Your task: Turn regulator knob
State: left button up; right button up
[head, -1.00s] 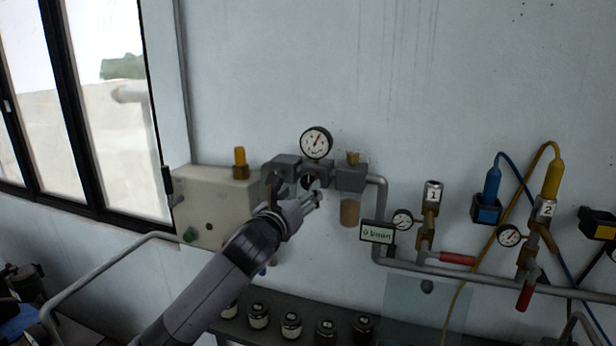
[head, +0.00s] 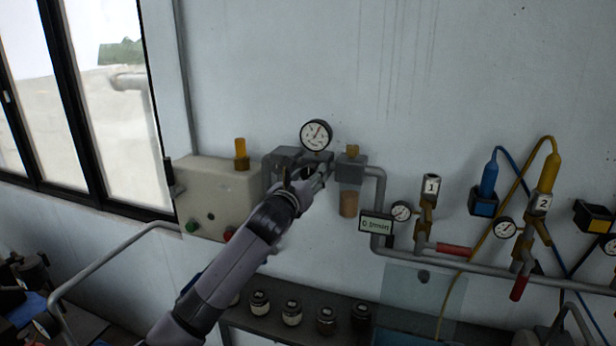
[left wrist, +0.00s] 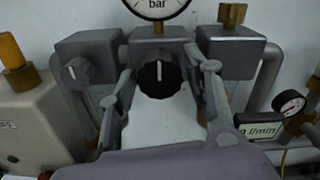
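The regulator knob (left wrist: 158,79) is black and round with a pale pointer line standing about upright. It sits on the front of the middle grey block, under a round bar gauge (left wrist: 157,6); the gauge also shows in the head view (head: 316,135). My left gripper (head: 309,181) is at the regulator and hides the knob in the head view. In the left wrist view its fingers (left wrist: 167,72) are open, one on each side of the knob, with visible gaps to it. My right gripper is in neither current view.
A smaller dark knob (left wrist: 76,71) is on the left block, close to the left finger. A beige box (head: 215,195) stands left of the regulator. A display (head: 376,224), pipes (head: 460,264) and valves lie to the right. Several jars (head: 292,312) stand on a shelf below.

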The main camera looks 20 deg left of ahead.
pick_arm(q)
jog(key=c, duration=0.8)
jog(key=shift+n, duration=0.3)
